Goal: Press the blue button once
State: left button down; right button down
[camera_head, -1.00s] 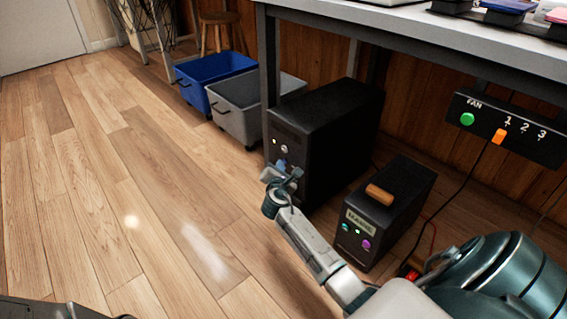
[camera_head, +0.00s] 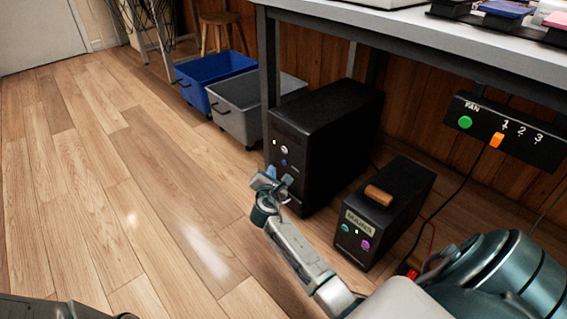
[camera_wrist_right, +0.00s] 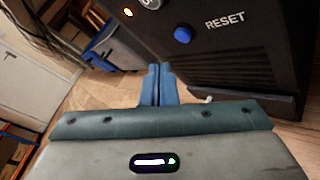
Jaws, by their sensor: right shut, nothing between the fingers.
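The blue button (camera_head: 284,162) is a small round knob on the front of the tall black computer case (camera_head: 335,130). In the right wrist view the blue button (camera_wrist_right: 182,35) sits left of the word RESET and stands out from the panel. My right gripper (camera_head: 270,174) is just in front of the case, a little below and left of the button, and apart from it. In the right wrist view its blue fingertips (camera_wrist_right: 160,70) are shut together and empty, below and left of the button. My left gripper is not visible.
A smaller black box (camera_head: 388,205) with an orange handle and coloured buttons stands right of the case. A grey bin (camera_head: 240,122) and a blue bin (camera_head: 205,68) stand behind. The table (camera_head: 440,38) overhangs the case. The floor at left is clear.

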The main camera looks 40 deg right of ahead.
jog(key=a, duration=0.3)
jog(key=shift+s+f, duration=0.1)
